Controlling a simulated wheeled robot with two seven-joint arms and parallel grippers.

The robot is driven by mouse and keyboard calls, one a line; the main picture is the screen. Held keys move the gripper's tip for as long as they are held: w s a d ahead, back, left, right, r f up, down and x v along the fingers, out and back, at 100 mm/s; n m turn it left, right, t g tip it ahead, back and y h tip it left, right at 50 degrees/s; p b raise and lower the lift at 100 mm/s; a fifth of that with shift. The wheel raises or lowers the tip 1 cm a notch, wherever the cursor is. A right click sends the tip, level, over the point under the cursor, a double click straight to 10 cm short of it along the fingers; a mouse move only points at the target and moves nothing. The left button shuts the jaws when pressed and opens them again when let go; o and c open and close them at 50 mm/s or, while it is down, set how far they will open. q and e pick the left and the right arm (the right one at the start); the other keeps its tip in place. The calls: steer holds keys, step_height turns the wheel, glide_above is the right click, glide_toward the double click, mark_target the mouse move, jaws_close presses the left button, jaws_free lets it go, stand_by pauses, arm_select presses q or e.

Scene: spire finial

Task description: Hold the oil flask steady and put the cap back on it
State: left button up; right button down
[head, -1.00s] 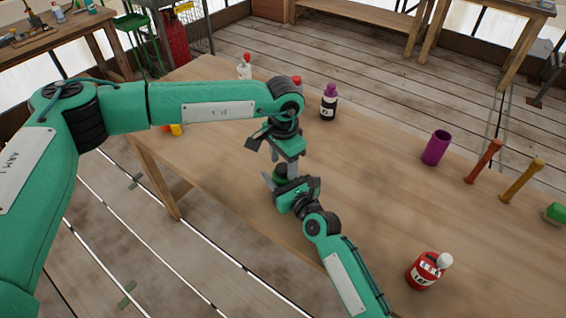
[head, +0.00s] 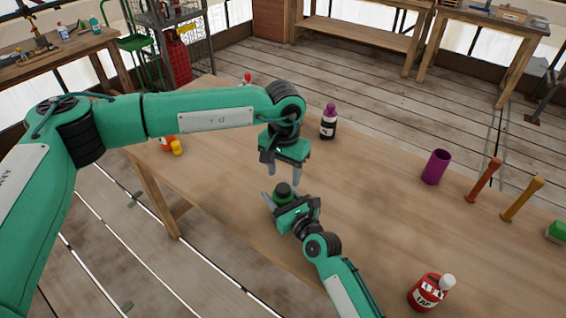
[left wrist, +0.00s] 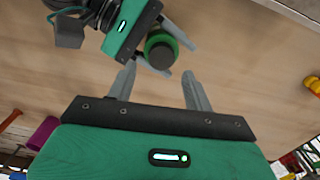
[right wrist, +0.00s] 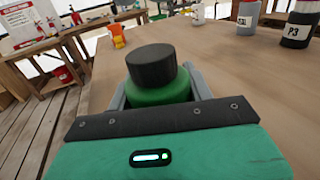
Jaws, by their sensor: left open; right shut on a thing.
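The oil flask (right wrist: 160,95) is green with a dark cap (right wrist: 151,66) seated on its top in the right wrist view. In the head view the flask (head: 283,197) stands upright near the table's front edge. My right gripper (head: 283,203) is shut around its body; its fingers lie on both sides in the right wrist view (right wrist: 160,100). My left gripper (head: 283,173) is open and empty above the flask, apart from the cap. In the left wrist view the dark cap (left wrist: 161,56) lies beyond the open left fingers (left wrist: 160,85).
A purple-capped bottle (head: 328,124) stands behind the grippers. A purple cup (head: 436,167), orange (head: 484,180) and yellow (head: 522,199) upright tools and a red bottle (head: 428,291) are to the right. An orange and yellow item (head: 175,147) is at left. The table's middle is clear.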

arm_select(q)
steer(key=n, duration=0.4)
steer(key=shift+d+r+n, duration=0.1)
steer(key=shift+r+n, duration=0.1)
steer(key=shift+n, duration=0.2)
steer(key=n, duration=0.2)
steer(key=shift+s+n, duration=0.1)
steer(key=shift+n, duration=0.3)
steer(key=n, duration=0.6)
steer(key=shift+d+r, duration=0.1)
steer(key=shift+r, duration=0.2)
steer(key=n, duration=0.7)
steer(key=shift+r+n, duration=0.25)
steer(key=shift+n, duration=0.15)
steer(key=n, duration=0.6)
steer(key=shift+r, duration=0.2)
steer(key=n, duration=0.3)
steer(key=shift+r, duration=0.1)
steer(key=n, duration=0.4)
steer(key=shift+r+n, duration=0.1)
steer(key=shift+n, duration=0.2)
steer(key=n, duration=0.4)
steer(key=shift+a+r+n, duration=0.15)
steer(key=shift+a+n, duration=0.05)
steer(key=shift+n, duration=0.1)
steer(key=n, duration=0.4)
steer(key=shift+a+r, duration=0.1)
steer(key=shift+r, duration=0.05)
